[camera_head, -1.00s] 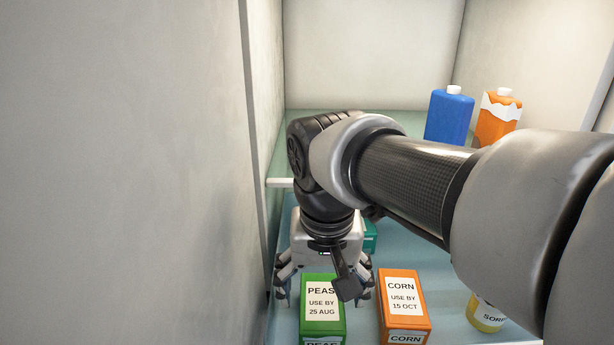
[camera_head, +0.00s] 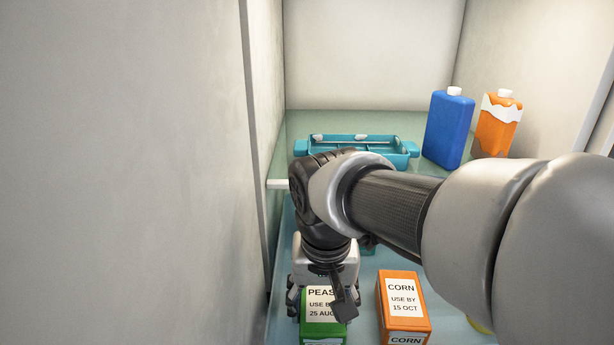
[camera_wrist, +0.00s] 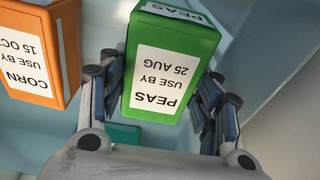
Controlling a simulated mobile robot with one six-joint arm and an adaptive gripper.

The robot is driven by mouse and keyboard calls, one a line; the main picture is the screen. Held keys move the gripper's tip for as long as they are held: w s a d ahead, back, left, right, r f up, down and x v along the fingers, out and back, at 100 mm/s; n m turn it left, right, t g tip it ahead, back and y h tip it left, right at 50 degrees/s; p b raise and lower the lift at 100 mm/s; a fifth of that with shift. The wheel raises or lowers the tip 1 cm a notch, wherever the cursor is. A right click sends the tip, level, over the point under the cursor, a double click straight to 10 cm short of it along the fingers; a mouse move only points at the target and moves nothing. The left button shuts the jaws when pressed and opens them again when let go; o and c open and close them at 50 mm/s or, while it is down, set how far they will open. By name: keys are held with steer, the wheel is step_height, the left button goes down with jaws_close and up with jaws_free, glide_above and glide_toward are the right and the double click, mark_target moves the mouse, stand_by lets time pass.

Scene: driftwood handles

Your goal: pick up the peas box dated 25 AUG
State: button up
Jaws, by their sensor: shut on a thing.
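The green peas box (camera_head: 318,329) has a white label reading PEAS, USE BY 25 AUG. It stands at the front left of the lower shelf in the head view. My gripper (camera_head: 322,306) is lowered over it from above, with a finger on either side. In the wrist view the box (camera_wrist: 190,50) sits between the two fingers of my gripper (camera_wrist: 164,100), and the gripper is shut on it. Its base is outside the head view, so I cannot tell whether it is off the shelf.
An orange corn box (camera_head: 386,317), dated 15 OCT, stands close on the right. The left wall (camera_head: 255,200) is close to my gripper. The upper shelf behind holds a teal tray (camera_head: 413,150), a blue bottle (camera_head: 447,135) and an orange-and-white bottle (camera_head: 493,135).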

steer(key=c, duration=0.6)
steer(key=shift+r, duration=0.1)
